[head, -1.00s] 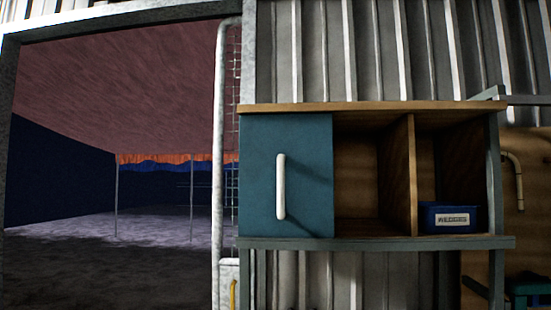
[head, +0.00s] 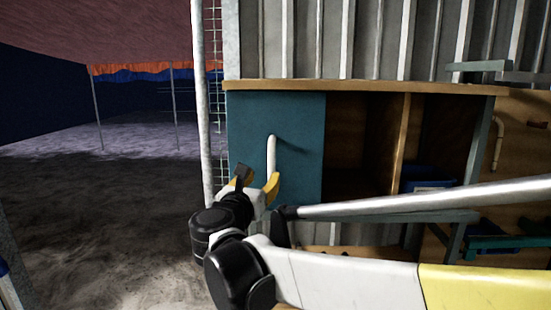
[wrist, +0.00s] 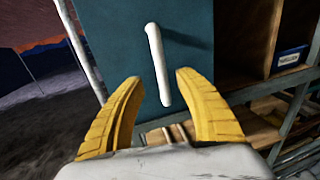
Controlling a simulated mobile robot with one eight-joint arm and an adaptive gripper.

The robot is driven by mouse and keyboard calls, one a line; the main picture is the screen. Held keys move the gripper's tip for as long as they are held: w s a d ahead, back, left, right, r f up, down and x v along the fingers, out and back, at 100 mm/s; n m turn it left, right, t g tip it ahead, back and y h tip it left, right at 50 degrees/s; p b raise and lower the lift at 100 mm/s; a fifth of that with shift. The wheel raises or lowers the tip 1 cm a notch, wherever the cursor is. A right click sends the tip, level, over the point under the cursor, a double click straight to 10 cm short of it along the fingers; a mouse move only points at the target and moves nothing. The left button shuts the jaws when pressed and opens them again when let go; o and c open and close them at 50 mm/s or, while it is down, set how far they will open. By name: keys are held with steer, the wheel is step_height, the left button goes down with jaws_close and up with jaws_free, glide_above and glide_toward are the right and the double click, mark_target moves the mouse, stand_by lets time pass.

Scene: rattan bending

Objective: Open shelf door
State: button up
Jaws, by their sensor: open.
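The shelf door (head: 250,120) is a flat teal panel, closed over the left part of a wooden wall shelf. Its white upright bar handle (head: 271,155) is on the door's front. My gripper (head: 259,180) is open and empty, with yellow fingers, in front of the door's lower part. In the head view the fingers overlap the handle's lower end. In the wrist view the handle (wrist: 158,62) stands tilted above and between the two fingertips (wrist: 158,82), with its lower end near them. I cannot tell whether a finger touches it.
Right of the door are open compartments; one holds a blue labelled box (head: 428,183), also in the wrist view (wrist: 290,57). A post and wire mesh (head: 213,90) stand left of the shelf. Open ground (head: 110,210) lies farther left. A lower rack (wrist: 265,110) is below the shelf.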

mark_target(271, 168)
steer(key=p+x, duration=0.2)
steer(key=x, duration=0.7)
steer(key=shift+w+d, duration=0.1)
steer(key=shift+w, duration=0.05)
jaws_close()
